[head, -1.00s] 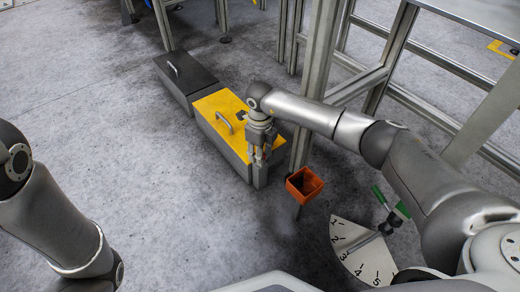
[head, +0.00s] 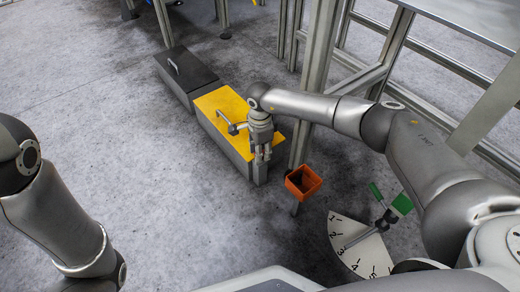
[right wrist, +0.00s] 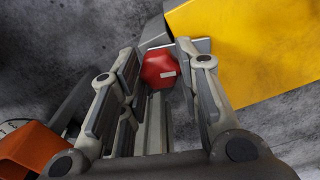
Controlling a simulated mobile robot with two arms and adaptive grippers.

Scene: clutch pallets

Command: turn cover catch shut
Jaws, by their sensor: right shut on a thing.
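The yellow cover (head: 222,105) lies on a grey box (head: 228,143) on the floor. It also shows at the upper right of the right wrist view (right wrist: 255,45). A red knob with a pale mark (right wrist: 158,70), which looks like the cover catch, is beside the yellow cover's edge. My right gripper (head: 262,157) points down at the near end of the box and is shut on the red knob. In the right wrist view its fingers stand on both sides of the knob. In the head view the gripper hides the knob. My left gripper is out of view.
A black-lidded box (head: 175,68) stands beyond the yellow one. An orange open bin (head: 303,182) is close right of my right gripper. A metal frame post (head: 313,90) stands behind. A numbered white dial plate (head: 345,235) with a green-handled lever (head: 390,215) is at lower right.

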